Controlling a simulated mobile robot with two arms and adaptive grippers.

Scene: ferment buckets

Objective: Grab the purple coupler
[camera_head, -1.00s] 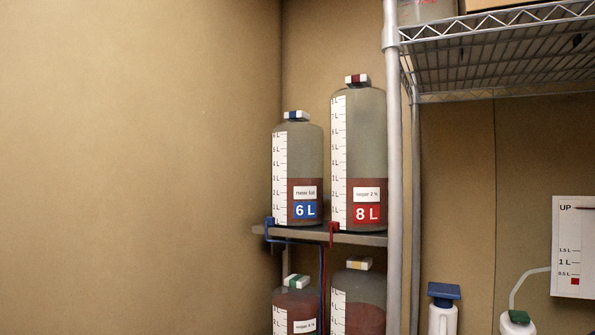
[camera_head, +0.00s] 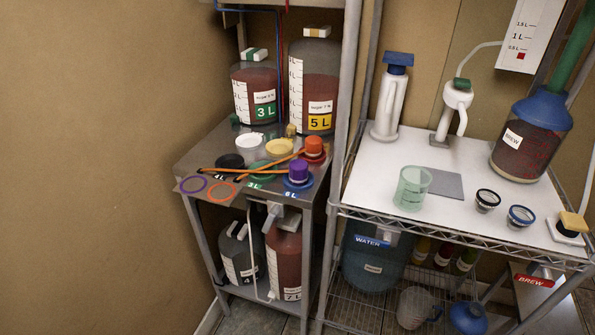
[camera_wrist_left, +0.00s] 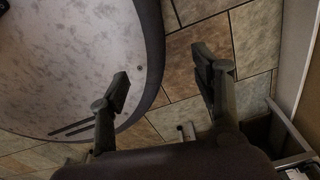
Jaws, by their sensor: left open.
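The purple coupler (camera_head: 299,169) stands upright on a blue round base (camera_head: 298,183), near the front right corner of the small metal table (camera_head: 200,158) in the head view. A red-orange coupler (camera_head: 314,146) stands just behind it on a red base. My left gripper (camera_wrist_left: 170,80) shows only in the left wrist view. Its two fingers are apart with nothing between them, above a tiled floor and beside my round base. The coupler is not in the left wrist view. My right gripper is in no frame.
Orange sticks (camera_head: 250,160), lids and a purple ring (camera_head: 193,184) lie on the metal table. Jugs labelled 3 L (camera_head: 256,95) and 5 L (camera_head: 315,85) stand behind. A wire rack post (camera_head: 343,100) rises right of the table. A green beaker (camera_head: 412,188) stands on the white shelf.

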